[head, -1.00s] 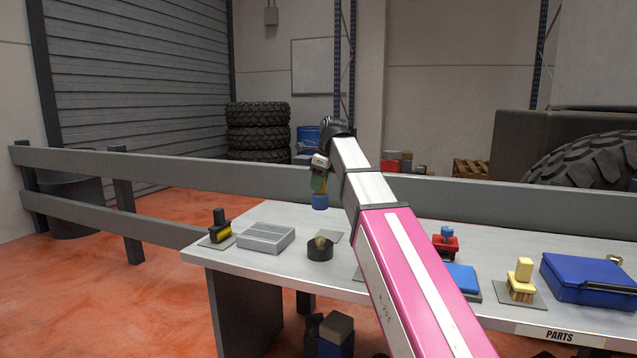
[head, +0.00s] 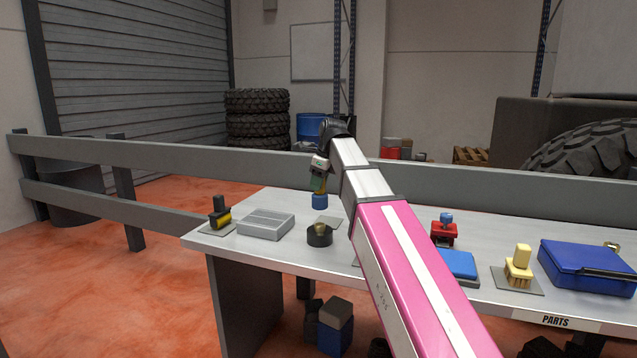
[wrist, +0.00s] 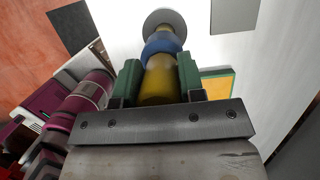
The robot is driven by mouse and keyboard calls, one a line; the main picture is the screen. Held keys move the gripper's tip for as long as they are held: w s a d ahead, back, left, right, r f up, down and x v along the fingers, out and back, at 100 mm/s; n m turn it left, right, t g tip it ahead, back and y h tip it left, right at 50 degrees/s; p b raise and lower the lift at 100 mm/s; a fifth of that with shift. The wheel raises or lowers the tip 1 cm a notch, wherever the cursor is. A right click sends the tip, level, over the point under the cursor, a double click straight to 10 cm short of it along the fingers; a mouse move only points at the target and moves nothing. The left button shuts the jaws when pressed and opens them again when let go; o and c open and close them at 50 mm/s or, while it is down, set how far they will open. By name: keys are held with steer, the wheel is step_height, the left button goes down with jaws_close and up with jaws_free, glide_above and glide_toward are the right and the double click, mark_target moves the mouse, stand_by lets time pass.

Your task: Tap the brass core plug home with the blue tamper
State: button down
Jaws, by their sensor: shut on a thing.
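My gripper (head: 320,181) is shut on the tamper, which hangs upright with its blue end (head: 320,201) down. In the wrist view the green finger pads of my gripper (wrist: 160,80) press on both sides of its yellow handle (wrist: 160,85), with the blue collar (wrist: 163,46) beyond. The brass core plug (head: 320,229) sits in a round black holder (head: 319,239) on the bench. The blue end is above the plug with a small gap in the head view. A grey disc (wrist: 165,17) shows past the blue part; I cannot tell whether it is the holder.
The bench (head: 285,256) also holds a grey ribbed block (head: 266,226), a black and yellow tool (head: 220,213) at left, and a red item (head: 444,235), yellow brush (head: 519,265) and blue case (head: 588,268) at right. A grey rail (head: 250,172) runs behind.

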steer(key=shift+f, duration=1.4)
steer(key=shift+r, duration=1.3)
steer(key=shift+f, duration=1.45)
steer(key=shift+r, duration=0.1)
steer(key=shift+r, duration=1.25)
